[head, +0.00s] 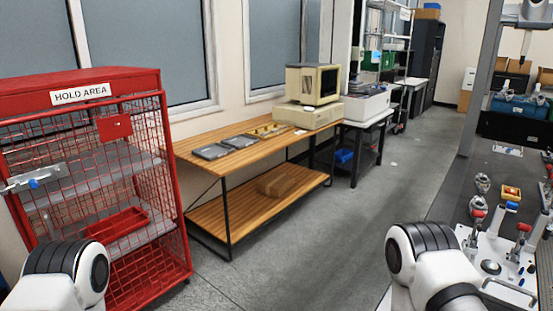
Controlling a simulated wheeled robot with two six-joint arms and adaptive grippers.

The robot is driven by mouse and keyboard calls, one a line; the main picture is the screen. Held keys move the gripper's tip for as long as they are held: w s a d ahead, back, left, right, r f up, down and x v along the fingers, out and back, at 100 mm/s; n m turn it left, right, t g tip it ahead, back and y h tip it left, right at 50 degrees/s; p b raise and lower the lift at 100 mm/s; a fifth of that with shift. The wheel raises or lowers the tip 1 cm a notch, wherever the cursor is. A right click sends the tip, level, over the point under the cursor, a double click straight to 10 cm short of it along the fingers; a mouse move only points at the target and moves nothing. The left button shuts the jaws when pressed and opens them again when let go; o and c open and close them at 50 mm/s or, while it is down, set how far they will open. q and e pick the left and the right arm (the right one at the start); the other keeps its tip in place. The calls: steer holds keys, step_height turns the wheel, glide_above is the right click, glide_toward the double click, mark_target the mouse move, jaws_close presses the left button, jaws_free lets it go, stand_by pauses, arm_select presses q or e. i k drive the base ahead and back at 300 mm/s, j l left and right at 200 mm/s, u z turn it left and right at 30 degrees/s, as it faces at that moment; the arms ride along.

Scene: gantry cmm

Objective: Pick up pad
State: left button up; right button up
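Two flat grey slabs lie on the left part of the wooden bench (200,137). The nearer slab (211,152) and the farther slab (239,141) lie side by side, a little apart. Either may be the pad, but I cannot tell which from here.
A red mesh cage (100,185) marked as the hold area stands at the left. An old beige computer (312,90) sits on the bench, and a cardboard box (283,181) on its lower shelf. The grey floor (350,225) between is clear.

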mark_target(513, 206)
steer(key=i+j+u, duration=0.15)
steer(key=i+u, duration=0.2)
steer(key=i, duration=0.35)
steer(key=i+u, duration=0.3)
steer(key=i, duration=0.4)
steer(key=i+l+z, duration=0.1)
steer(key=i+z, duration=0.15)
steer(key=z, duration=0.15)
steer(key=i+z, duration=0.2)
steer(key=z, duration=0.2)
steer(key=i+z, duration=0.25)
steer(key=z, duration=0.15)
steer(key=i+j+z, duration=0.2)
steer(key=z, duration=0.2)
steer(key=i+z, duration=0.4)
steer(key=i+j+z, duration=0.25)
steer(key=i+z, duration=0.15)
steer(key=i+j+z, duration=1.25)
steer(key=k+j, duration=0.05)
steer(key=k, duration=0.05)
